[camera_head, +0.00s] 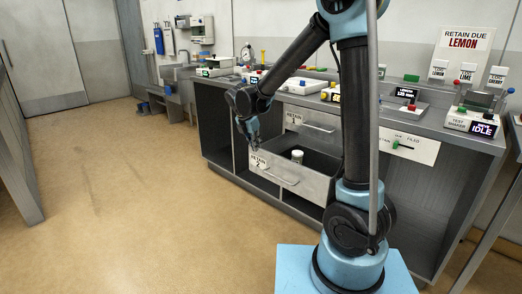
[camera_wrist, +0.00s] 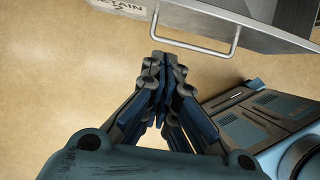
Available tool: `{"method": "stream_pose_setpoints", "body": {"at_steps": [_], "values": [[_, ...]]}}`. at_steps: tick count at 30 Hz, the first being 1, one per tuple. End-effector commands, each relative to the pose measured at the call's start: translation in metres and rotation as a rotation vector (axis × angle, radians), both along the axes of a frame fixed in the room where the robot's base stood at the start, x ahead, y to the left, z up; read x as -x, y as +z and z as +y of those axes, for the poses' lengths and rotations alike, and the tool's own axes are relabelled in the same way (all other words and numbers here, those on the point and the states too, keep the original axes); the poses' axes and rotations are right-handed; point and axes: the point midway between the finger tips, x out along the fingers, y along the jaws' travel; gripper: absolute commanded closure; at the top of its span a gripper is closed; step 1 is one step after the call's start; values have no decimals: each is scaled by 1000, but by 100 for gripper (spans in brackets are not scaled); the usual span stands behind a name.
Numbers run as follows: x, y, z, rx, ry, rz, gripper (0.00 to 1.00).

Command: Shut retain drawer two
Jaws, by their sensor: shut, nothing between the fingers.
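Retain drawer two (camera_head: 294,184) stands pulled out from the bench, with a "RETAIN 2" label on its front and a bar handle (camera_head: 283,178). A white-topped container (camera_head: 297,156) stands inside it. My gripper (camera_head: 255,146) is shut and empty, in front of the drawer near the left end of its front. In the wrist view, my gripper (camera_wrist: 163,62) points toward the drawer front (camera_wrist: 215,12), with a gap of floor between. The drawer's handle (camera_wrist: 205,48) shows just past the fingertips. The fingers do not appear to touch it.
Another drawer (camera_head: 312,125) labelled "RETAIN" sits above, looking closed. The bench top (camera_head: 355,106) carries several devices, including a tester reading "IDLE" (camera_head: 474,122). The floor (camera_head: 125,190) left of the drawer is clear.

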Motion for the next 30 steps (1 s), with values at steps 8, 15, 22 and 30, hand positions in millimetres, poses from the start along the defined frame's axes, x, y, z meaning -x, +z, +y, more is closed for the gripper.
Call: {"method": "stream_pose_setpoints", "body": {"at_steps": [8,15,22,30], "values": [[-14,-42,-11,0,-4,0,100],[-25,-76,-20,0,-4,0,100],[-45,-82,-37,-1,-6,-1,100],[-57,-81,-46,-2,-4,0,100]]}}
